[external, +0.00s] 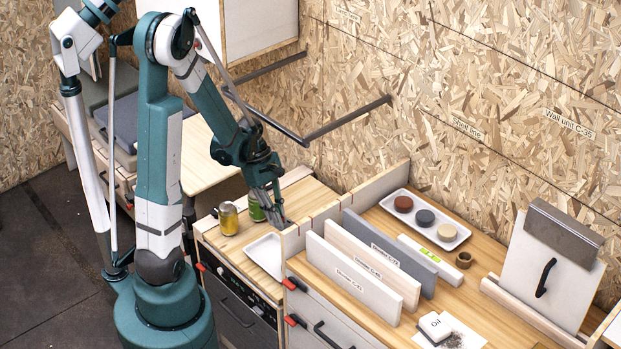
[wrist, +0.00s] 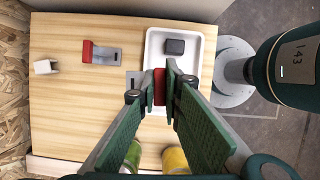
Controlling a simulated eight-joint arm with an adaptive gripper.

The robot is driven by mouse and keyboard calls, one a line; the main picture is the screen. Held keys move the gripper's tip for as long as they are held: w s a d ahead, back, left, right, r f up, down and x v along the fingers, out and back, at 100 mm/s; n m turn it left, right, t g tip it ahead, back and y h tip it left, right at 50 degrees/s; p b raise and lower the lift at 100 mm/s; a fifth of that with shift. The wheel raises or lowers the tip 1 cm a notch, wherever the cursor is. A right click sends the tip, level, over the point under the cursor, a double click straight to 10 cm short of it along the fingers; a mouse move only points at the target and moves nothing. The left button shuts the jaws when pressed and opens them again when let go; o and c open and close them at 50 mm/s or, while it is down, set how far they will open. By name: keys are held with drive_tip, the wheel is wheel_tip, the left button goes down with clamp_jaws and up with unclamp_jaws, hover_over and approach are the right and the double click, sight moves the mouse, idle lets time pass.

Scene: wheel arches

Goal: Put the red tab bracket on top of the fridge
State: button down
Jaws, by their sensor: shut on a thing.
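My gripper (wrist: 160,88) is shut on a red piece (wrist: 159,87), above the wooden top and beside the white tray's left edge in the wrist view. A grey plate (wrist: 133,80) shows just left of the red piece; I cannot tell whether they are one bracket. Another bracket (wrist: 100,53), with a red upright and grey plate, lies on the wood further left. In the external view my gripper (external: 275,217) is low over the small counter, and its held piece is hidden. A dark-fronted appliance (external: 236,305) stands under this counter; I cannot tell whether it is the fridge.
The white tray (wrist: 153,50) holds a dark block (wrist: 175,47). A small white bracket (wrist: 46,67) lies far left. A yellow can (external: 228,218) and a green can (external: 256,208) stand close to my gripper. Upright panels (external: 350,282) crowd the neighbouring counter.

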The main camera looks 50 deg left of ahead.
drive_tip(key=w+a+f+n+t+b, duration=0.1)
drive_tip(key=w+a+f+n, duration=0.1)
drive_tip(key=w, duration=0.2)
drive_tip(key=w+a+f+n+b, duration=0.1)
drive_tip(key=w+a+f+n, duration=0.1)
drive_tip(key=w+n, duration=0.1)
drive_tip(key=w+a+f+n+t+y+b, duration=0.1)
drive_tip(key=w+a+f+n+b, duration=0.1)
drive_tip(key=w, duration=0.3)
drive_tip(key=shift+a+f+t, duration=0.3)
drive_tip(key=shift+a+f, duration=0.05)
drive_tip(key=shift+f, duration=0.15)
drive_tip(key=shift+w+a+r+n+t+y+p, duration=0.15)
drive_tip(key=shift+w+a+r+n+y+p, duration=0.1)
drive_tip(key=shift+w+n, duration=0.65)
drive_tip(key=shift+w+a+r+n+t+y+p, duration=0.1)
drive_tip(key=shift+w+a+n+t+y+p, duration=0.15)
drive_tip(key=shift+w+n, duration=0.65)
drive_tip(key=shift+w+a+r+n+t+y+p, duration=0.1)
drive_tip(key=shift+w+a+r+n+y+p, duration=0.15)
drive_tip(key=shift+w+n, duration=0.65)
drive_tip(key=shift+s, duration=0.1)
drive_tip(key=shift+f, duration=0.15)
drive_tip(key=shift+f+b, duration=0.85)
drive_tip(key=shift+f, duration=1.55)
drive_tip(key=shift+f, duration=0.1)
